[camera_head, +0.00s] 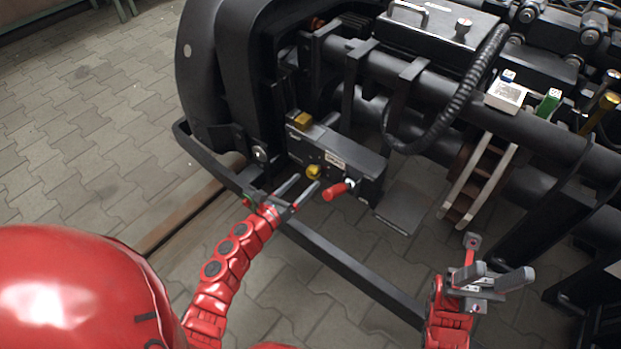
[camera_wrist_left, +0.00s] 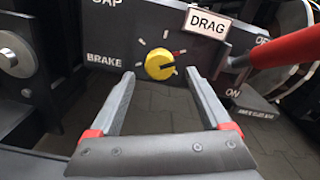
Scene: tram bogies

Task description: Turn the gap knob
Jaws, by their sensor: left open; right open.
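The gap knob is a round yellow knob (camera_head: 314,171) on the front of a black box on the bogie. In the left wrist view the yellow knob (camera_wrist_left: 159,64) has a dark pointer line and tick marks around it, one of them red. Labels "GAP" and "BRAKE" are to its left. My left gripper (camera_head: 304,188) is open, its fingers pointing at the knob; in the wrist view the fingertips (camera_wrist_left: 160,76) lie on either side of and below it, apart from it. My right gripper (camera_head: 497,278) is open and empty at the lower right, away from the box.
A red-handled lever (camera_head: 338,190) sticks out right of the knob, beside a "DRAG" label (camera_wrist_left: 207,23) and ON markings. A black frame bar (camera_head: 345,270) runs in front of the box. A yellow block (camera_head: 301,121) sits on the box. Paved floor at left is clear.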

